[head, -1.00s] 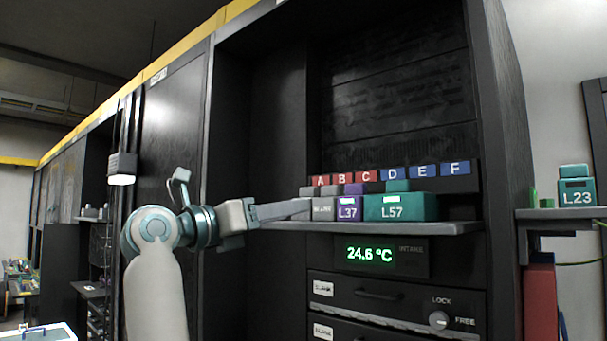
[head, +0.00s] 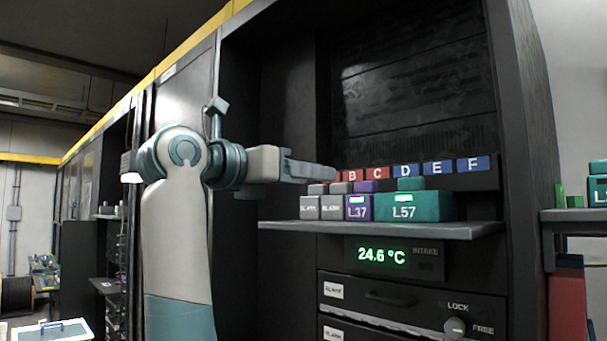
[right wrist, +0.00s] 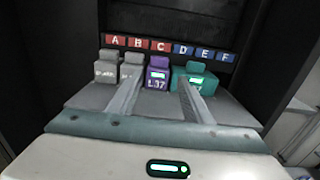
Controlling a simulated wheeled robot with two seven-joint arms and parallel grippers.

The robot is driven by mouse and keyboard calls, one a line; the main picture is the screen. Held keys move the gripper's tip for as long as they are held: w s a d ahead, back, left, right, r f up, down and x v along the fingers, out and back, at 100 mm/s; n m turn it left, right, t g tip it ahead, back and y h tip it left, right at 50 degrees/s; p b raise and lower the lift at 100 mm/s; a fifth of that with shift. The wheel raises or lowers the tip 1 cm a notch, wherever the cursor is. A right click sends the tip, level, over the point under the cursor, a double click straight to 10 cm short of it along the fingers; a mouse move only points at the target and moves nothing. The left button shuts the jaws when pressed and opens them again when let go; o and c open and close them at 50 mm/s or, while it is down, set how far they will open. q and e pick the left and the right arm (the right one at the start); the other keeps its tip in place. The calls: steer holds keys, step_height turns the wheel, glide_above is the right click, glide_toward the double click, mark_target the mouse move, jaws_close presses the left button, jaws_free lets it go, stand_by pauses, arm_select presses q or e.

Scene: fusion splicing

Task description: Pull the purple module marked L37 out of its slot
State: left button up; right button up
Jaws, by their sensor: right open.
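The purple module L37 (head: 358,208) sits on the shelf between a grey blank module (head: 331,208) and the wider teal module L57 (head: 413,207). L37 also shows in the right wrist view (right wrist: 157,76), under red label C. My right gripper (head: 332,172) is open and empty, in front of the row and level with the labels in the head view. In the right wrist view its two fingers (right wrist: 160,92) point at the row, one on each side of L37 in the picture. They look apart from it. My left gripper is not in view.
Lettered labels A to F (right wrist: 170,47) run behind the modules. The shelf (head: 380,230) has a bare front strip. Below are a 24.6 °C display (head: 382,256) and a drawer with a lock knob (head: 455,327). A side shelf (head: 575,215) is at right.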

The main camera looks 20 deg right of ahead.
mark_target(363, 182)
steer(key=p+x, duration=0.6)
steer(key=x, duration=0.9)
steer(key=shift+d+p, duration=0.25)
steer(key=shift+p, duration=0.15)
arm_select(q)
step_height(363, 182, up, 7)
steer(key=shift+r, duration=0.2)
arm_select(e)
steer(key=shift+w+d, duration=0.3)
steer(key=shift+d, duration=0.3)
steer(key=c, duration=0.9)
steer(key=shift+o, duration=0.2)
